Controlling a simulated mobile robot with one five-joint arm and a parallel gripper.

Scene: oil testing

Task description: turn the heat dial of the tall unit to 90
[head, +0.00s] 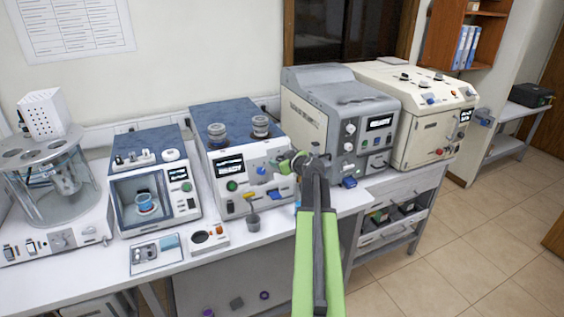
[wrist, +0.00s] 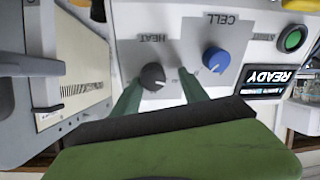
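The tall unit (head: 228,205) has a blue-grey top with two round caps and a pale front panel. In the wrist view its panel appears upside down, with the dark round heat dial (wrist: 153,76) below the word HEAT. A small pale mark shows on the dial; I cannot read a number. The blue cell dial (wrist: 216,60) is to its right. My gripper (wrist: 160,82) is open, its two green fingers apart, with the heat dial between their tips in the picture. I cannot tell whether they touch it. In the head view my gripper (head: 294,160) hides the heat dial.
The unit's display (wrist: 266,76) reads READY, beside a green button (wrist: 292,39). A grey machine (head: 340,125) stands close on the right, and a smaller windowed unit (head: 150,190) stands left. A small dark cup (head: 253,220) is in front of the panel.

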